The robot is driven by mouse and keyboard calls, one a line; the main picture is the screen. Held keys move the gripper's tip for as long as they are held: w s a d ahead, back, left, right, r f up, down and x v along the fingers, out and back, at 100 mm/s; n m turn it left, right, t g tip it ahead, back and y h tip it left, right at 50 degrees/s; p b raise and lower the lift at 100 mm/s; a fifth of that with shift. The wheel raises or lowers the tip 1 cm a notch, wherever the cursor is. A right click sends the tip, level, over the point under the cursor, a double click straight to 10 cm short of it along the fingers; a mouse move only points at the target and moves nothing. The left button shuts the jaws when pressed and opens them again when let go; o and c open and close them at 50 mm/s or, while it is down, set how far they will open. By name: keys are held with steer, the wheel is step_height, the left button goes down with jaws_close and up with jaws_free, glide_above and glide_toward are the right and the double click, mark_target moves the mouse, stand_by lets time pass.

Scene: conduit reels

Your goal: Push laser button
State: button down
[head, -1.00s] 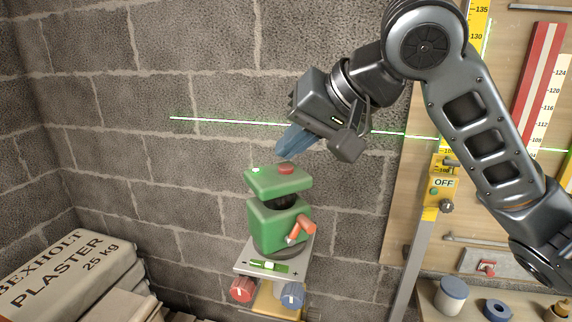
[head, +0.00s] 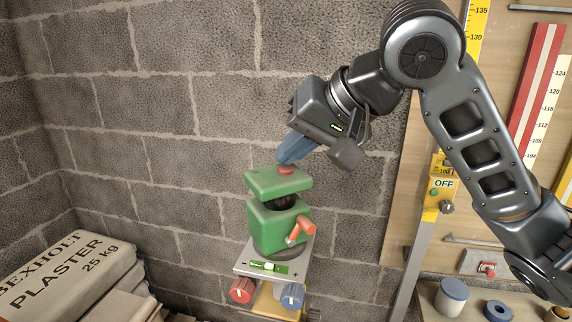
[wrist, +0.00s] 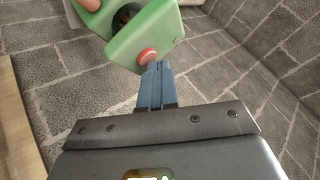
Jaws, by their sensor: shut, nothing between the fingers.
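The green laser level (head: 278,224) stands upright on a grey plate. Its red button (head: 286,170) is on the top face; it also shows in the wrist view (wrist: 147,57). My gripper (head: 283,161) is shut and empty, with its blue fingers pointing down at the button. In the wrist view the fingertips (wrist: 156,66) are at the button's edge and appear to touch it. No green laser line shows on the wall, and no green light shows on the device's top.
An orange lever (head: 302,229) is on the device's side. Red (head: 242,290) and blue (head: 291,295) knobs sit below the plate. Plaster bags (head: 75,265) lie at the left. A yellow receiver reading OFF (head: 441,190) hangs at the right, by a wooden board.

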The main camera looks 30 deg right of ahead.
mark_target(293, 173)
steer(key=shift+r+p, duration=0.45)
steer(key=shift+p, duration=0.05)
steer(key=shift+r, duration=0.1)
step_height(293, 173, up, 6)
steer(key=p, duration=0.6)
steer(key=shift+s, duration=0.1)
stand_by(0.3)
